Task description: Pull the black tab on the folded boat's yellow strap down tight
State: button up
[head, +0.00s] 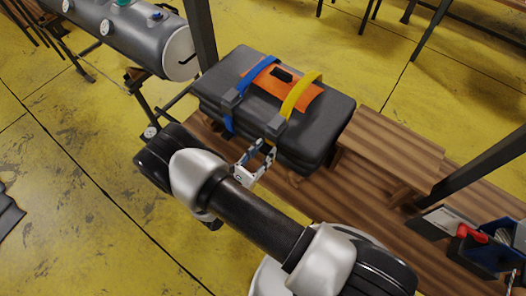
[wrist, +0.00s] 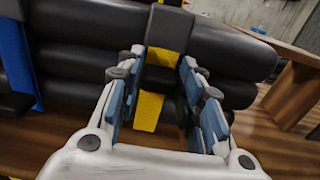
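The folded boat (head: 325,112) is a dark, rolled bundle lying on a wooden bench. Its yellow strap (head: 301,92) runs over the top and down the near side, right of a blue strap. A dark buckle (head: 275,124) sits on the yellow strap at the near upper edge. In the wrist view the yellow strap (wrist: 170,28) passes into dark parts, and a yellow length (wrist: 148,110) hangs below them. I cannot clearly tell the black tab from the buckle there. My gripper (head: 260,149) is open in front of the near side, its fingers (wrist: 162,62) either side of the strap, apparently holding nothing.
The blue strap (head: 228,123) is to the left, and an orange patch (head: 262,84) with a black handle lies on top. A low wooden step (head: 400,150) is right of the boat. A blue tool box (head: 492,258) stands at the far right. A grey cylinder (head: 150,45) lies back left.

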grip_shut()
dwell(0.3)
notch_tip(320, 180, down, 8)
jog(key=b, duration=0.7)
jog(key=shift+f, duration=0.15)
jog(key=shift+o, duration=2.4)
grip_release()
